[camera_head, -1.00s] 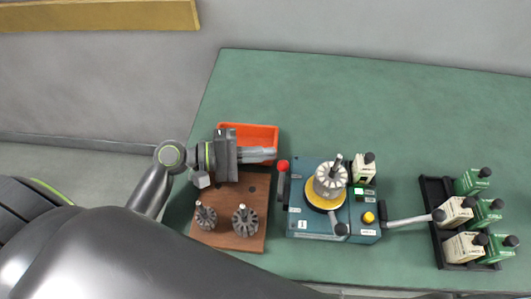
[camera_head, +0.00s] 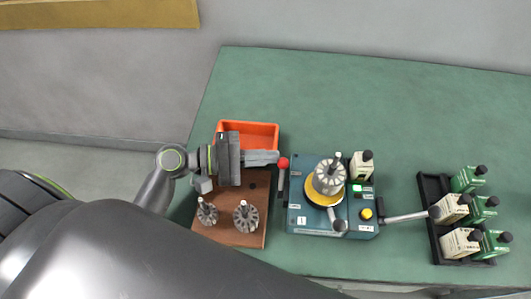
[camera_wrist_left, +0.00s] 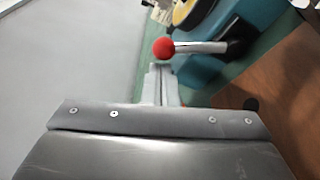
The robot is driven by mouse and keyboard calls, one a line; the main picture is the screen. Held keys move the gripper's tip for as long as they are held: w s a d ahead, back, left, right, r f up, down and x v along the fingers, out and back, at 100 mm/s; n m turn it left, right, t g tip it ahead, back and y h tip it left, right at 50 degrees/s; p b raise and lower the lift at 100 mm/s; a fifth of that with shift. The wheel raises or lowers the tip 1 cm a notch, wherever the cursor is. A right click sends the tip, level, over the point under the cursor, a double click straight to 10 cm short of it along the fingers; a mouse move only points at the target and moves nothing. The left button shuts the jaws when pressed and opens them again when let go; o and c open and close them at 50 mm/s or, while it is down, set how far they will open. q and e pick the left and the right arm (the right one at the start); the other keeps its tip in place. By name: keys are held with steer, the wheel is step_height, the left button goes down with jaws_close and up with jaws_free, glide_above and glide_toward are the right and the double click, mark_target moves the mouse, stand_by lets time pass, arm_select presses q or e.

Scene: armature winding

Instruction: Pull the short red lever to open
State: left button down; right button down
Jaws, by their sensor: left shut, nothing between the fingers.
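The short red lever has a red ball knob (camera_head: 283,163) on a pale metal shaft, mounted on the left side of the blue winding machine (camera_head: 303,226). In the left wrist view the red knob (camera_wrist_left: 163,48) sits just beyond the fingertips, with its shaft running right to a dark pivot. My left gripper (camera_head: 277,158) is shut and empty, its tips right beside the knob. The left wrist view shows the closed fingers (camera_wrist_left: 161,70) pointing at the knob; I cannot tell whether they touch it. My right gripper is not in view.
An orange bin (camera_head: 262,128) lies behind my left gripper. A brown board (camera_head: 230,238) holds two armatures below it. A third armature (camera_head: 329,178) sits on the machine. A long handle (camera_head: 405,217) and a black rack (camera_head: 437,238) of bottles stand right. The back table is clear.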

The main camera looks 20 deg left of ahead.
arm_select(q)
steer(key=shift+s+r+p, duration=0.25)
steer(key=shift+r+p, duration=0.05)
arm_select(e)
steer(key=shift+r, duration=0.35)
arm_select(q)
steer(key=shift+s+d+r+p, duration=0.1)
steer(key=shift+s+r+p, duration=0.1)
steer(key=shift+s+p, duration=0.1)
steer(key=shift+s+d+r+p, duration=0.15)
steer(key=shift+s+r+p, duration=0.1)
steer(key=shift+s+p, duration=0.15)
steer(key=shift+s+d+r, duration=0.15)
steer(key=shift+s+d, duration=0.1)
steer(key=shift+s, duration=0.5)
steer(key=shift+s+d+p, duration=0.15)
steer(key=shift+s+p, duration=0.25)
steer(key=shift+s, duration=0.1)
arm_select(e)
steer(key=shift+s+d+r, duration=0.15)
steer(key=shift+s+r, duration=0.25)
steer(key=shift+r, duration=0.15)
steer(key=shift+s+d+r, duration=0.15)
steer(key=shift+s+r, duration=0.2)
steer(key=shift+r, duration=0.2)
